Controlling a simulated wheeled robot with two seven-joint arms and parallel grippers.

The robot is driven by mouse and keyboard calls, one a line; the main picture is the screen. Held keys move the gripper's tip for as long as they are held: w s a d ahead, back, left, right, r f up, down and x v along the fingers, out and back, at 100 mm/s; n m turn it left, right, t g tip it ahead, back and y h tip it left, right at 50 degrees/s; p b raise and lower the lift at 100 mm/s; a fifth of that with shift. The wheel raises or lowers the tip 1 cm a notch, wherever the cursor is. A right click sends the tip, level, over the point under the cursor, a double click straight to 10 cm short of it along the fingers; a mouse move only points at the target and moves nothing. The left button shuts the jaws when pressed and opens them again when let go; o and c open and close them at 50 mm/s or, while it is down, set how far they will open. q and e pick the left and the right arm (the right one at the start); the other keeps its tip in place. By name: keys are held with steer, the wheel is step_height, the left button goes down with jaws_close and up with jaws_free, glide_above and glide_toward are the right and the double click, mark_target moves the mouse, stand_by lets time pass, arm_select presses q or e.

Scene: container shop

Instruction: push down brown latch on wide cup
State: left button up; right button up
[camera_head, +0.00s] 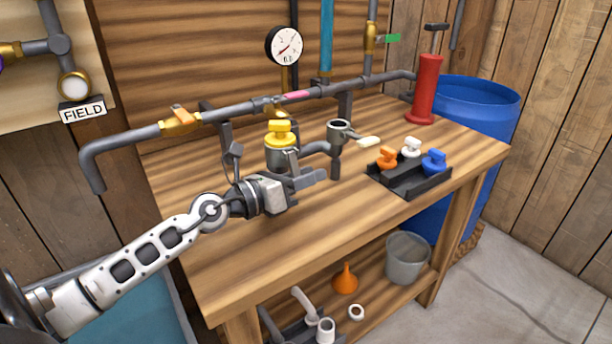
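A wide grey cup (281,157) stands on the wooden bench with a yellow knobbed cap (280,132) in its top. No brown latch can be made out on it; its lower front is partly hidden by my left gripper. My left gripper (312,177) is just in front of and below the cup, pointing right. Its fingers look close together, but I cannot tell whether they are open or shut, or whether they touch the cup. A narrower, open grey cup (338,131) stands to the right, with a cream lever (369,141) sticking out beside it. My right gripper is not in view.
A grey pipe (230,112) with brass valves runs behind the cups, below a gauge (285,46). A black tray (411,183) holds orange, white and blue knobs. A red cylinder (425,90) stands at the back right. The bench's front is clear.

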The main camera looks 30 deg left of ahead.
arm_select(q)
steer(key=shift+s+a+f, duration=0.15)
steer(key=shift+s+a, duration=0.05)
steer(key=shift+s, duration=0.3)
steer(key=b+v, duration=0.4)
steer(key=v, duration=0.9)
steer(key=shift+s+a, duration=0.2)
steer(key=shift+s, duration=0.15)
steer(key=shift+s+a, duration=0.2)
steer(key=shift+s, duration=0.35)
